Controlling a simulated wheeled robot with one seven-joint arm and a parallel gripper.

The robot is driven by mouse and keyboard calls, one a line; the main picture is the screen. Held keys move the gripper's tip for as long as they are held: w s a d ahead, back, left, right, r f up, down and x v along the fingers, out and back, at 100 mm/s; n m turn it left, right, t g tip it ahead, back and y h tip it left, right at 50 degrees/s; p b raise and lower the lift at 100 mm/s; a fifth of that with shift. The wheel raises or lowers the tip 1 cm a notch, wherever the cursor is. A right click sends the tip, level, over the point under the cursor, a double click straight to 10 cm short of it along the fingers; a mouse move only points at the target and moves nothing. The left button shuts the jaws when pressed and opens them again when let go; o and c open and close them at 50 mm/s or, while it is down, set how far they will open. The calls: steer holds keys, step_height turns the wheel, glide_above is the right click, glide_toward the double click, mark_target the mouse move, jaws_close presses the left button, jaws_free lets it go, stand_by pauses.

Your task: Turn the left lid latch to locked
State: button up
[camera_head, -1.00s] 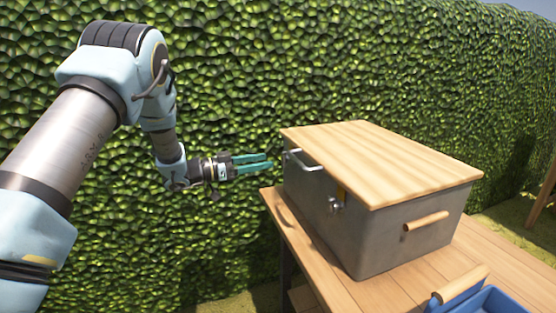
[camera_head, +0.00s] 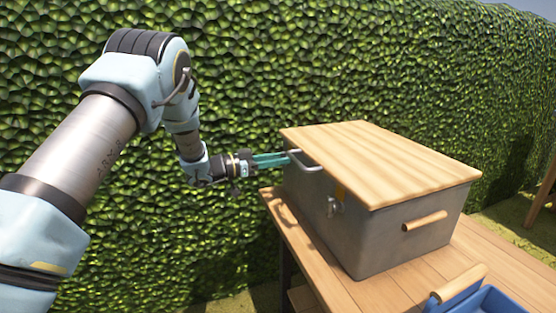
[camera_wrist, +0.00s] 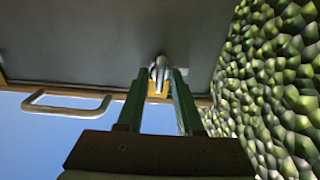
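A grey metal box (camera_head: 375,239) with a light wooden lid (camera_head: 380,160) stands on a wooden table. My gripper (camera_head: 288,160) is at the far left end of the box's latch side, by the metal handle (camera_head: 305,161). In the wrist view, the left latch (camera_wrist: 158,70) is a small metal lever over a yellow-orange patch. It lies between the two teal fingertips of my gripper (camera_wrist: 158,73). The fingers are apart, with gaps beside the lever; I cannot tell whether either touches it. The left latch is hidden in the head view. Another latch (camera_head: 335,206) shows nearer the front.
The metal handle (camera_wrist: 66,104) projects beside my fingers in the wrist view. A wooden grip (camera_head: 426,221) sits on the box's near end. A blue tray (camera_head: 490,303) stands at the lower right.

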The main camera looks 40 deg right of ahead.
jaws_close()
steer(key=shift+m+b, duration=0.3)
steer(key=shift+b, duration=0.05)
steer(key=shift+s+a+f+m+b, duration=0.1)
steer(key=shift+f+m+b, duration=0.05)
steer(key=shift+m+b, duration=2.85)
steer(key=shift+s+f+m+b, duration=0.1)
steer(key=shift+m+b, duration=2.7)
steer(key=shift+b, duration=0.45)
steer(key=shift+a+f+m+b, duration=0.1)
steer(key=shift+f+m+b, duration=0.05)
steer(key=shift+m+b, duration=2.85)
steer(key=shift+r, duration=0.1)
steer(key=shift+o, duration=2.3)
jaws_free()
